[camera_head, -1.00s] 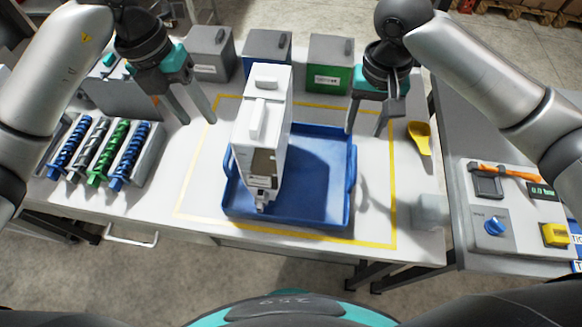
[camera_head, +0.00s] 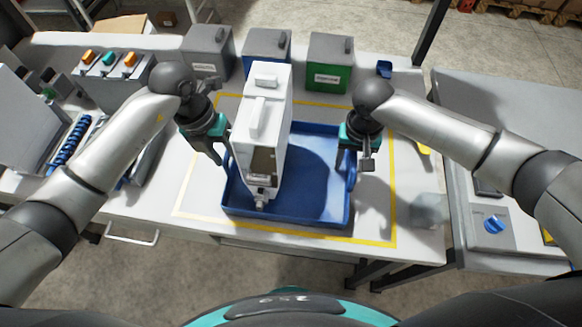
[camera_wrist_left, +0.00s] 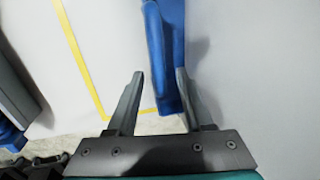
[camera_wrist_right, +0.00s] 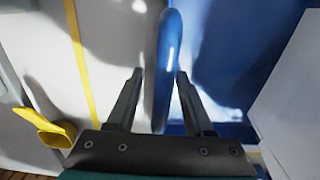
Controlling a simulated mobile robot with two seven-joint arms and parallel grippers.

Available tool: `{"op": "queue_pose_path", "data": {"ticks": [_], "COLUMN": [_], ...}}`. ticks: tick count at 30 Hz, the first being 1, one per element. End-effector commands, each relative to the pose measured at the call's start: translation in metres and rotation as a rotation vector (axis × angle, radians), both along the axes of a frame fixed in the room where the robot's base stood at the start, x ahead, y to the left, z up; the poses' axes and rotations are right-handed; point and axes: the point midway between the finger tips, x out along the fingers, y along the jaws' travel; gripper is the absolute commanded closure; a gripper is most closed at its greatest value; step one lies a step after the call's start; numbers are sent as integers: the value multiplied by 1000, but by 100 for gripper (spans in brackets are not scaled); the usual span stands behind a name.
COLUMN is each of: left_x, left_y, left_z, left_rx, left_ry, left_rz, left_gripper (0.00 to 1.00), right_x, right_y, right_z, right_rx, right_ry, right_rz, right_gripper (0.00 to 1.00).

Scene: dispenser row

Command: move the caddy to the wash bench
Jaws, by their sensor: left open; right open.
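The caddy is a blue tray (camera_head: 318,190) on the white table, with a tall white dispenser (camera_head: 262,130) standing in its left half. My left gripper (camera_head: 224,160) is open at the caddy's left side. In the left wrist view its fingers (camera_wrist_left: 160,95) stand either side of the blue left edge (camera_wrist_left: 156,45). My right gripper (camera_head: 354,172) is open at the caddy's right side. In the right wrist view the blue right handle (camera_wrist_right: 167,60) lies between its spread fingers (camera_wrist_right: 157,90). Whether any finger touches the caddy, I cannot tell.
Grey, blue and green bins (camera_head: 330,62) stand along the back. Blue spiral augers (camera_head: 70,145) and a unit with coloured knobs (camera_head: 110,70) are at left. A translucent block (camera_head: 430,210) is right of the yellow outline. A separate grey bench (camera_head: 480,110) stands at right.

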Motion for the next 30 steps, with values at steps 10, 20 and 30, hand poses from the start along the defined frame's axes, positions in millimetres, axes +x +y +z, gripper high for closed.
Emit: {"op": "queue_pose_path", "data": {"ticks": [10, 20, 30], "left_x": [0, 0, 0], "left_y": [0, 0, 0], "left_z": [-3, -2, -2], "left_rx": [0, 0, 1], "left_ry": [1, 0, 1], "left_rz": [0, 0, 0], "left_gripper": [50, 87, 100], "right_x": [0, 0, 0], "right_y": [0, 0, 0], "right_z": [-3, -2, -2], "right_rx": [0, 0, 0], "right_ry": [0, 0, 0], "right_rz": [1, 1, 0], "right_gripper": [49, 86, 100]}}
